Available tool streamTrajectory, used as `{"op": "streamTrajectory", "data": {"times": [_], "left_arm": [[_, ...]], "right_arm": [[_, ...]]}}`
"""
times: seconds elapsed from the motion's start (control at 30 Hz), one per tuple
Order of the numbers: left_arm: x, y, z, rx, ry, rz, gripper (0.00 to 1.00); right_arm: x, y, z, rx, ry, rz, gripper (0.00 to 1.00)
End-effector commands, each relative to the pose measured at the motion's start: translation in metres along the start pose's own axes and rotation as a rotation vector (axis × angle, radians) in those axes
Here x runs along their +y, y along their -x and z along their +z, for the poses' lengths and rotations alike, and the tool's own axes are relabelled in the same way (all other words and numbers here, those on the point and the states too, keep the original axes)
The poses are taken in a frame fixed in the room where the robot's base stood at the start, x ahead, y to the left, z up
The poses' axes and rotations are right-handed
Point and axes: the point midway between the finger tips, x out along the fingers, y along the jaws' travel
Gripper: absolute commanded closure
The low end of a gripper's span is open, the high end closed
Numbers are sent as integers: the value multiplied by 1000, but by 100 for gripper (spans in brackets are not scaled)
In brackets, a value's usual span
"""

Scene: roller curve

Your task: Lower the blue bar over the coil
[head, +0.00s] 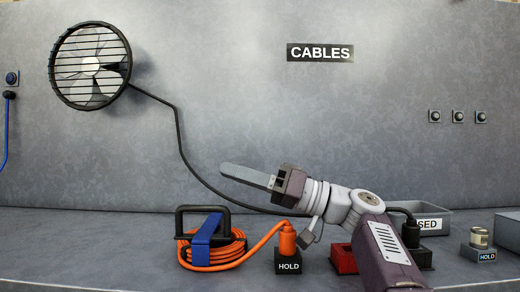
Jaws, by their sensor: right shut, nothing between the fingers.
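The orange cable coil (232,258) lies on the bench at left of centre, against a black frame (180,222). The blue bar (207,237) runs from the top of the frame down across the front of the coil, its lower end low against the orange loops. I cannot tell whether that end is fastened. My right gripper (228,170) is shut and empty, its long grey fingers pointing left. It is above and to the right of the coil, apart from the bar. My left gripper is not in view.
An orange plug (287,240) on the coil's cable stands in a black HOLD block (288,264). A red block (342,258), a grey bin (438,220) and a can (479,238) on another HOLD block are at right. A fan (90,65) hangs on the wall.

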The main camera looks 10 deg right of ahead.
Motion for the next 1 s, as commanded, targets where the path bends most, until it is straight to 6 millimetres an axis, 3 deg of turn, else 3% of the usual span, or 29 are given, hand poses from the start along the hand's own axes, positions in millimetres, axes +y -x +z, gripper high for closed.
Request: {"op": "streamTrajectory", "data": {"times": [0.03, 0.1, 0.17, 0.5, 0.7, 1.0], "left_arm": [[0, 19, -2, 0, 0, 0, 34], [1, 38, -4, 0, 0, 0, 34], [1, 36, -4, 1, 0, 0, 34], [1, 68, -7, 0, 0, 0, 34], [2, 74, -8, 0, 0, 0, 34], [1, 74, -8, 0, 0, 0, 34]], "right_arm": [[-9, -6, -18, 0, 2, -1, 100], [-18, -12, -38, 0, 4, -1, 100], [-25, 3, -42, 4, 5, 5, 100], [-77, 62, -89, 2, 4, 4, 100], [-88, 76, -97, 1, 1, 1, 100], [-90, 78, -97, 0, 0, -1, 100]]}}
